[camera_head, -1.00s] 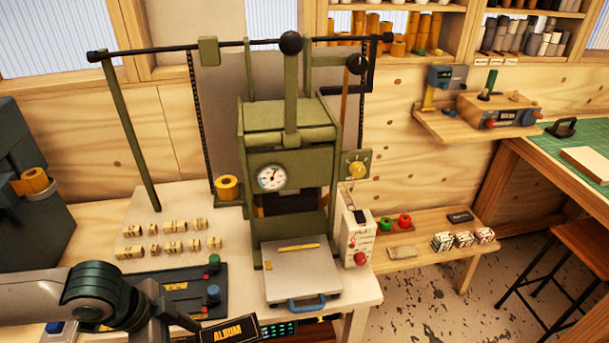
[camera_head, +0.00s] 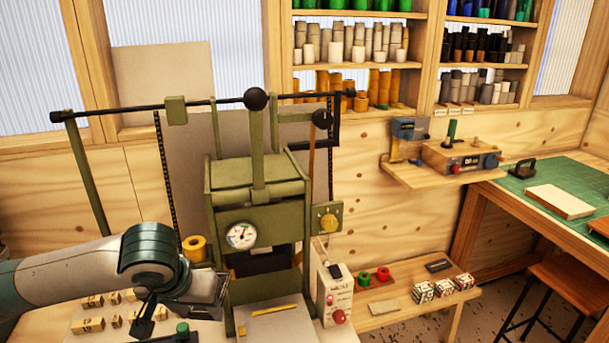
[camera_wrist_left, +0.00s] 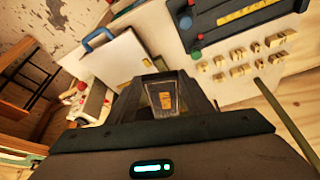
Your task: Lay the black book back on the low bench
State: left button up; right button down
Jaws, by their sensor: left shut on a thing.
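My left gripper (camera_head: 195,297) is at the lower left of the head view, in front of the green press. It is shut on a dark, flat-sided piece with pale edges (camera_head: 209,292), which I take to be the black book; its lettering is not readable now. In the left wrist view the gripper (camera_wrist_left: 165,100) is at the centre, with a small orange patch between dark sides. The low bench (camera_head: 408,283) is at the lower right of the head view, apart from the gripper. My right gripper is not in view.
The press (camera_head: 258,195) stands between gripper and bench, with a white control box (camera_head: 335,290) beside it. On the bench are red and green rolls (camera_head: 374,275), a grey pad (camera_head: 383,307), a small black block (camera_head: 438,265) and several patterned boxes (camera_head: 444,287). Bare wood lies between them.

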pick_arm(q)
jog(key=shift+w+r, duration=0.2)
jog(key=shift+r, duration=0.1)
jog(key=s+f, duration=0.3)
jog(key=f, duration=1.1)
jog(key=shift+s, duration=0.35)
jog(key=shift+r, duration=0.1)
